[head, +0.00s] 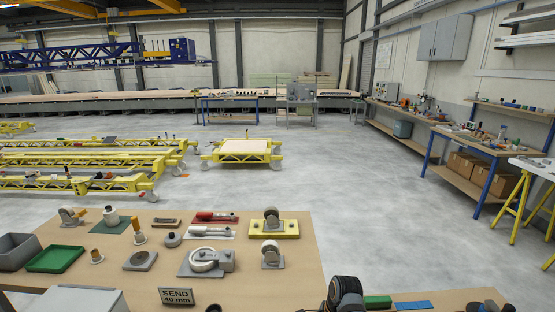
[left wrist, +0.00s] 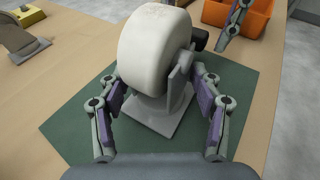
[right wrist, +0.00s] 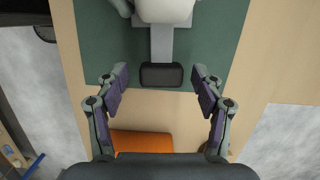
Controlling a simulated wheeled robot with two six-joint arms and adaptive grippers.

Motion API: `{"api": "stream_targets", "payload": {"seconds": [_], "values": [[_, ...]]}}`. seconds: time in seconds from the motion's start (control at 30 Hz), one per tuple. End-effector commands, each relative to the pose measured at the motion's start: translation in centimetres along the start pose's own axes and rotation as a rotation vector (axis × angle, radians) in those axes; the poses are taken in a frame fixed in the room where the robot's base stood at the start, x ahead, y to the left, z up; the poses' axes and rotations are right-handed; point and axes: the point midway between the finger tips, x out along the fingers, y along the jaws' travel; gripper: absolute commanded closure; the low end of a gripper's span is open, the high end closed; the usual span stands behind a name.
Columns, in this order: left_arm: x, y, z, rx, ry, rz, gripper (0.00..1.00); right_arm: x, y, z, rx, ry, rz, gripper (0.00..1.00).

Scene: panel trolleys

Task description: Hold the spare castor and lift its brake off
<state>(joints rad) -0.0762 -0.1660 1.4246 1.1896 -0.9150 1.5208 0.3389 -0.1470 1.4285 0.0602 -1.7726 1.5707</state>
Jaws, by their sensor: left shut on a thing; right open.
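The spare castor (left wrist: 150,48) has a white wheel in a grey fork on a square plate. It stands upright over a green mat (left wrist: 75,137) in the left wrist view. My left gripper (left wrist: 163,98) is shut on the castor, a finger on each side of its fork. The castor's top also shows at the upper edge of the right wrist view (right wrist: 165,9). Its brake pedal is a grey strip ending in a black pad (right wrist: 161,75). My right gripper (right wrist: 160,80) is open, with its fingertips either side of the black pad and apart from it. The head view shows neither gripper clearly.
An orange bin (left wrist: 252,16) stands past the pedal side, also in the right wrist view (right wrist: 140,141). A dark grey part (left wrist: 25,40) lies on the bench at upper left. Other castors (head: 271,254) and tools stand on the bench in the head view. Bare wood surrounds the mat.

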Motion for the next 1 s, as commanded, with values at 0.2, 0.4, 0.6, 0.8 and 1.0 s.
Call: {"api": "stream_targets", "payload": {"seconds": [0.2, 0.4, 0.6, 0.8, 1.0], "values": [[0.0, -0.1, -0.2, 0.0, 0.003, 0.0, 0.92, -2.4, -0.1, 0.0, 0.0, 0.0, -0.004, 0.32], [0.0, 0.0, -0.2, 0.0, 0.003, 0.0, 0.92, -5.9, 0.0, 0.0, -0.001, 0.0, -0.004, 0.32], [0.0, 0.0, -0.2, 0.0, 0.003, 0.0, 0.92, -7.8, 0.1, 0.0, 0.0, 0.001, -0.002, 0.32], [0.0, 0.0, -0.1, 0.0, 0.003, 0.0, 0.92, -8.0, 0.1, 0.0, 0.0, 0.0, -0.001, 0.32], [0.0, 0.0, -0.1, 0.0, 0.002, 0.0, 0.92, -8.0, 0.1, 0.0, 0.0, 0.0, -0.001, 0.32]]}}
